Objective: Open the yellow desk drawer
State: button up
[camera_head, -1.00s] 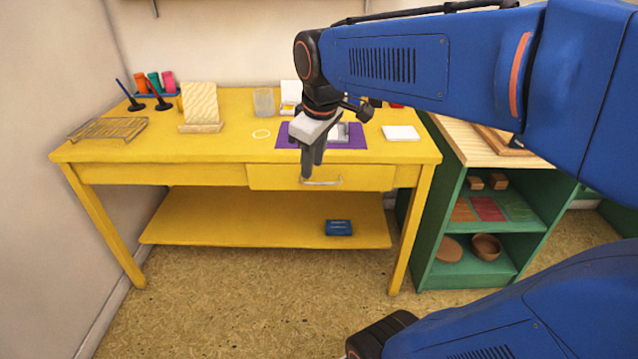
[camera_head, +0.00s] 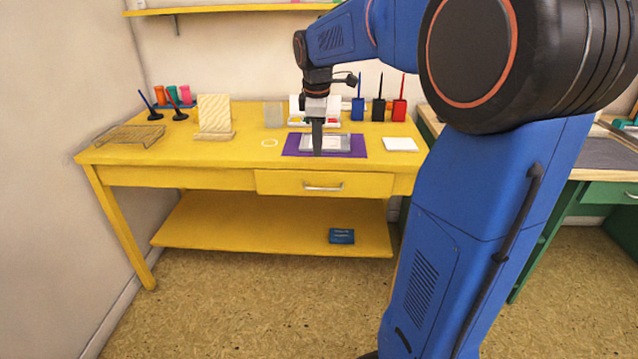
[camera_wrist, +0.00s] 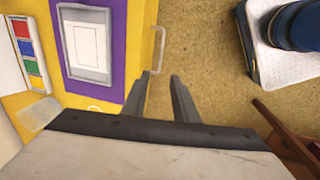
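The yellow desk (camera_head: 215,178) stands against the back wall. Its drawer (camera_head: 285,183) is in the front, flush with the desk face, so it looks shut. The drawer's silver handle (camera_head: 323,188) is a horizontal bar; it also shows in the wrist view (camera_wrist: 158,50). My gripper (camera_head: 317,153) points down over the front part of the desk, above the handle's level in the head view. In the wrist view my gripper (camera_wrist: 160,88) has its two fingers apart with nothing between them. The handle lies beyond the fingertips, apart from them.
A purple mat (camera_head: 358,147) with a framed white plate lies on the desktop. A white tile (camera_head: 400,144), coloured inkpads and a wire rack (camera_head: 130,136) are also there. A blue box (camera_head: 341,236) sits on the lower shelf.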

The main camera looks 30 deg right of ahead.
send_near(318, 181)
jog(key=f, duration=0.2)
jog(key=s+f, duration=0.1)
jog(key=f, duration=0.2)
jog(key=s+a+f, duration=0.1)
jog(key=f, duration=0.1)
jog(key=shift+f, duration=0.2)
jog(key=shift+c, duration=0.2)
grip_shut()
jog(key=shift+w, duration=0.1)
dwell(1.0)
